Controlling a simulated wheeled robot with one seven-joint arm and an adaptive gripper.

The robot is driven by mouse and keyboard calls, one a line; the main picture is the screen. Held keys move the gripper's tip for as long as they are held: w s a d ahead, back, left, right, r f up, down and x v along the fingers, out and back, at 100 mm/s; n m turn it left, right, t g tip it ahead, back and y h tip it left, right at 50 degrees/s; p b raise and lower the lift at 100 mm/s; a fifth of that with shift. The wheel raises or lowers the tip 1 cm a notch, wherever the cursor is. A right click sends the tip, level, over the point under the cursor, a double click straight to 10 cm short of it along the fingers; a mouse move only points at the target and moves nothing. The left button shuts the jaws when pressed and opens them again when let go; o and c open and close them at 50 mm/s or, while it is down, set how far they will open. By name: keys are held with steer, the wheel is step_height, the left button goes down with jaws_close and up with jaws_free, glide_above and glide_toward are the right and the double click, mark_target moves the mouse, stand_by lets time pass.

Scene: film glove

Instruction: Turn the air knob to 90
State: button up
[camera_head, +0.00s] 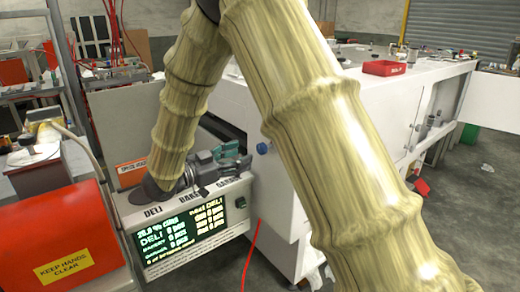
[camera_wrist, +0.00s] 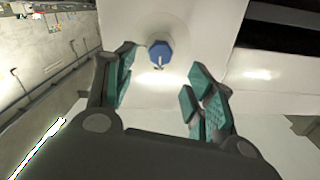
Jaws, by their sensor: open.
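The air knob (camera_wrist: 160,52) is a blue, many-sided knob with a small pale marker, on a white panel (camera_wrist: 200,20) in the wrist view. It also shows in the head view as a small blue knob (camera_head: 263,148) on the white cabinet side, just right of my gripper. My gripper (camera_wrist: 158,80) is open, with teal pads on both fingers. In the wrist view the knob lies ahead of the gap between the fingertips, and nothing is between the pads. In the head view my gripper (camera_head: 232,163) is left of the knob, apart from it. Any scale around the knob is unreadable.
A display box (camera_head: 190,232) with green text stands below my gripper. A red machine (camera_head: 55,240) with a yellow warning label is at left. A red tray (camera_head: 384,68) sits on the white cabinet. A red cable (camera_head: 250,255) hangs by the cabinet.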

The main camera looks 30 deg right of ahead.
mark_target(259, 149)
steer(key=d, duration=0.9)
steer(key=shift+w, duration=0.35)
steer(key=c, duration=1)
